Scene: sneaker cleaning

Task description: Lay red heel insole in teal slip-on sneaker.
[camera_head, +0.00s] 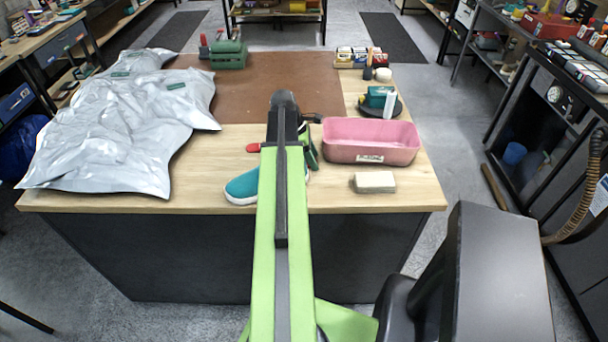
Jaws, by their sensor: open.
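The teal sneaker (243,187) with a white sole lies on the near part of the wooden table; my arm covers its middle. A small red piece (254,147) shows just left of my arm, farther back than the sneaker. It may be the red heel insole, but most of its outline is hidden. My gripper (311,154) is mostly hidden behind my green and black arm; only a green and dark part shows at the arm's right side, near the sneaker. It is open. I cannot see anything between its fingers.
A pink tub (370,142) and a pale block (374,182) stand right of my arm. A crumpled silver sheet (110,130) covers the table's left. A green box (228,55), a teal-and-dark tool (377,98) and small boxes (358,57) stand farther back. The brown mat (180,100) has clear room.

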